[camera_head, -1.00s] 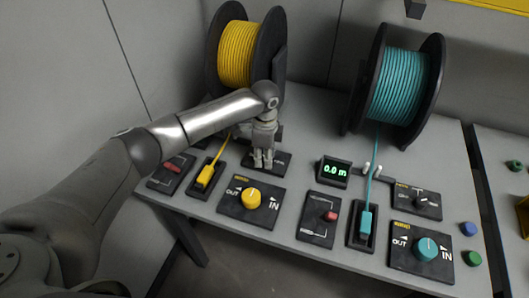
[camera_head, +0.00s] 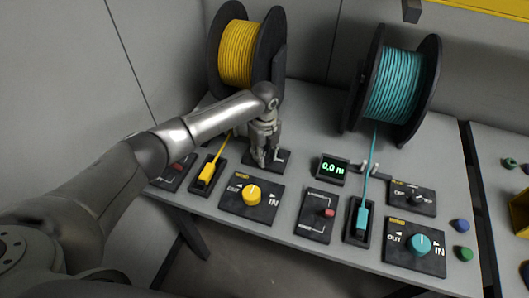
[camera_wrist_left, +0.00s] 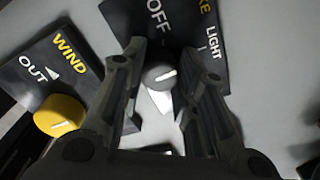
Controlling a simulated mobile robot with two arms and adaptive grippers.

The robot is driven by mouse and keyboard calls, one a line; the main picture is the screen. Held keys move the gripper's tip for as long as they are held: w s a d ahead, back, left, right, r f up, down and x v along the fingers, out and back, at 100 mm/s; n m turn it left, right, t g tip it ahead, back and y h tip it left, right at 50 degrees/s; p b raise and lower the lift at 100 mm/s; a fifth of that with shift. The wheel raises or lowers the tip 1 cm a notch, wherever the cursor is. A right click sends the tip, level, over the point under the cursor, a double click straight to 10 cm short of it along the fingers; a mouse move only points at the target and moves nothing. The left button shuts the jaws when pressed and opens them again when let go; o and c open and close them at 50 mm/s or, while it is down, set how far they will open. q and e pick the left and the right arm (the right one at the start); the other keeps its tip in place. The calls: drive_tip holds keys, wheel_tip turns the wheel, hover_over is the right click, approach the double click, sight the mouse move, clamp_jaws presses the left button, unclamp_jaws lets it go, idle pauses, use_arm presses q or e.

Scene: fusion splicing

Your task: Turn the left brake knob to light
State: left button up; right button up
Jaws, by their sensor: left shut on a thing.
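The left brake panel (camera_head: 284,158) is a black plate behind the yellow wind knob's panel. In the left wrist view the brake panel (camera_wrist_left: 208,75) shows the words OFF and LIGHT. Its small grey brake knob (camera_wrist_left: 158,76) has a white line that slants up to the right, roughly toward the LIGHT side. My left gripper (camera_head: 262,163) is down at this panel and hides the knob in the head view. In the wrist view the left gripper's fingers (camera_wrist_left: 160,62) stand on both sides of the knob, shut on it. My right gripper is not in view.
The yellow wind knob (camera_head: 252,195) stands just in front, and the yellow cable clamp (camera_head: 207,173) to the left. The yellow spool (camera_head: 238,53) is close behind my arm. A display (camera_head: 333,169) reads 0.0 m. A teal spool (camera_head: 395,85) and teal knob (camera_head: 420,244) are right.

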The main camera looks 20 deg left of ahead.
use_arm(q)
drive_tip(key=shift+m, duration=0.3)
drive_tip(key=o, duration=1.1)
drive_tip(key=shift+c, duration=0.2)
drive_tip(key=shift+r, duration=0.15)
wheel_tip(320, 180, up, 12)
drive_tip(key=shift+f, duration=0.2)
